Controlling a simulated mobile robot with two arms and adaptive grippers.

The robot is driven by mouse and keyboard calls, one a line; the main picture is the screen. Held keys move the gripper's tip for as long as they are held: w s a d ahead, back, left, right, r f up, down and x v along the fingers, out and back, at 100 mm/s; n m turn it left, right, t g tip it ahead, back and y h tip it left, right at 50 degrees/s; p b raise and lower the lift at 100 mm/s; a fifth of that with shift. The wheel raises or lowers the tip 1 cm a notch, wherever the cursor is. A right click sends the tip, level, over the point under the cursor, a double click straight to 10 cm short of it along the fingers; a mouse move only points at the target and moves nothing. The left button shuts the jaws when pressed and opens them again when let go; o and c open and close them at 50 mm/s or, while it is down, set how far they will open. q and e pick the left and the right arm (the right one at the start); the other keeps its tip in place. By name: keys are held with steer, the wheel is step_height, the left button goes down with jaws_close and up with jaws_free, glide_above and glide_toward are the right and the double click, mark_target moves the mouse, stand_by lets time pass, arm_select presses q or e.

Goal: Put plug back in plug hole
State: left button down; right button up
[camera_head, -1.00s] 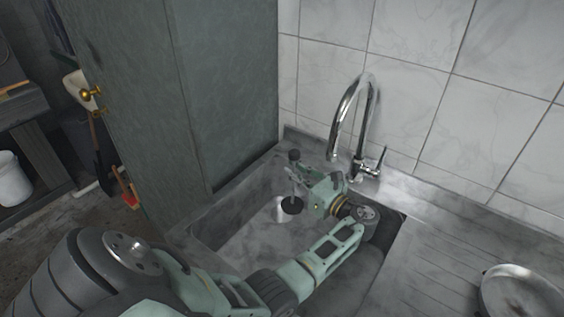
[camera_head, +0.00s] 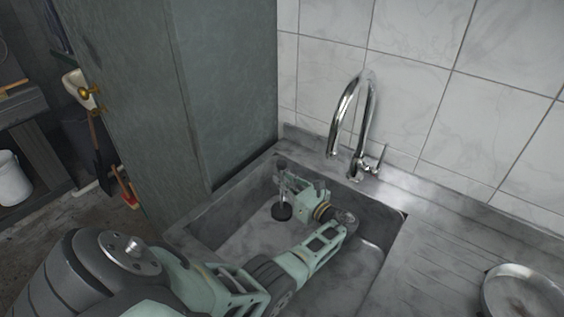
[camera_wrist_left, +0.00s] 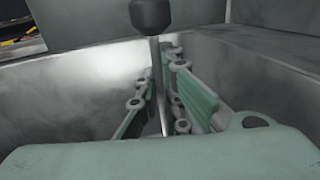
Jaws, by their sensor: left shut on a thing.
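The plug (camera_head: 282,212) has a black disc at the bottom of a thin metal stem, with a dark knob at the top. My left gripper (camera_head: 284,183) is shut on the stem, inside the sink basin (camera_head: 235,218). The plug is upright, with its disc low over the basin floor. I cannot tell whether the disc touches the floor. In the left wrist view the dark knob of the plug (camera_wrist_left: 152,15) stands above the fingers, and the stem runs down between them. The plug hole is not visible. My right gripper is not in view.
A chrome tap (camera_head: 362,120) stands behind the basin, against the tiled wall. A tall green cabinet (camera_head: 225,80) stands to the left. A metal pan (camera_head: 522,293) lies on the draining board (camera_head: 450,240) to the right.

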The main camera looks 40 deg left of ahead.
arm_select(q)
steer(key=shift+f, duration=0.2)
steer(key=c, duration=1.9)
jaws_free()
steer(key=d, duration=0.7)
steer(key=shift+s+d+r+p, duration=0.2)
steer(key=shift+s+d+p, duration=0.05)
steer(key=shift+s+p, duration=0.1)
steer(key=shift+w, duration=0.1)
